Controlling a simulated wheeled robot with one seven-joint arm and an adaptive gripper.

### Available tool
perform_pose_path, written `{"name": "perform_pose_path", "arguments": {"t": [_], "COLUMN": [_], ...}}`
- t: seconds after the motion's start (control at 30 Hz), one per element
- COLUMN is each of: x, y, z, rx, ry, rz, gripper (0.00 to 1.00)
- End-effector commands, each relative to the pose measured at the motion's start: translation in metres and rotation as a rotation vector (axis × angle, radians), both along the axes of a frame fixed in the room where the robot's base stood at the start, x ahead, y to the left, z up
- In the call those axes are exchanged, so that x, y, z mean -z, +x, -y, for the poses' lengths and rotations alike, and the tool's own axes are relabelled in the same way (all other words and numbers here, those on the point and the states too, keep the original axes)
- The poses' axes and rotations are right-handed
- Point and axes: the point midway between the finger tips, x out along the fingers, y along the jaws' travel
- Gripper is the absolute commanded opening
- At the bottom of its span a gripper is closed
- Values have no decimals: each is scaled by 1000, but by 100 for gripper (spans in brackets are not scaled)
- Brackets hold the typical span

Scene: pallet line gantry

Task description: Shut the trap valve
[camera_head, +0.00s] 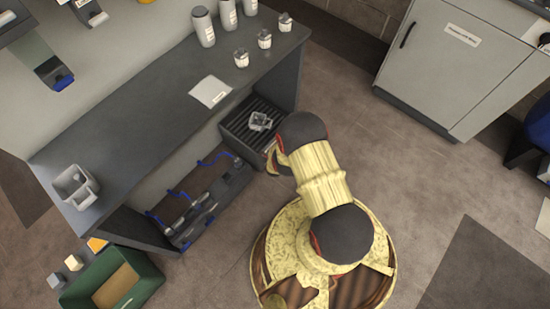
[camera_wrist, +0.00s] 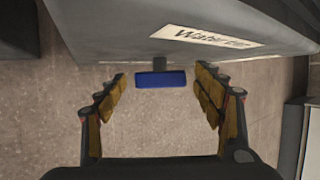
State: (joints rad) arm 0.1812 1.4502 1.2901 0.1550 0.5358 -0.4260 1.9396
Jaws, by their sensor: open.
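A blue rectangular handle (camera_wrist: 161,79) on a short dark stem shows in the wrist view, below a grey body (camera_wrist: 120,38) with a white label (camera_wrist: 205,37) whose text begins "Water". My gripper (camera_wrist: 160,96) is open, with one padded finger to each side of the handle and a gap on both sides. Nothing is held. In the head view my gripper (camera_head: 273,161) is low beside the bench's right end, largely hidden by my arm. I cannot make out this blue handle there, nor tell from its look whether the valve is open.
A dark bench (camera_head: 150,130) carries canisters (camera_head: 203,27), jars (camera_head: 264,39), a paper (camera_head: 210,91) and a grey caddy (camera_head: 75,187). Under it are a ribbed tray (camera_head: 240,128) and blue-hosed equipment (camera_head: 190,215). A green crate (camera_head: 75,299) stands lower left. Floor (camera_head: 340,60) is clear toward the cabinet (camera_head: 450,60).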

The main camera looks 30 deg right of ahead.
Motion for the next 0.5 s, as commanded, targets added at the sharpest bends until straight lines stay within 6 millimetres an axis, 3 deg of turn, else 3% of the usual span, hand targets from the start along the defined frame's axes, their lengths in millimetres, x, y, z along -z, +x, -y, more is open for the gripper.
{"name": "perform_pose_path", "arguments": {"t": [0.17, 0.5], "x": [-1, -1], "y": [0, 0], "z": [0, 0], "rx": [0, 0], "ry": [0, -1], "rz": [0, 0], "gripper": [68, 48]}}
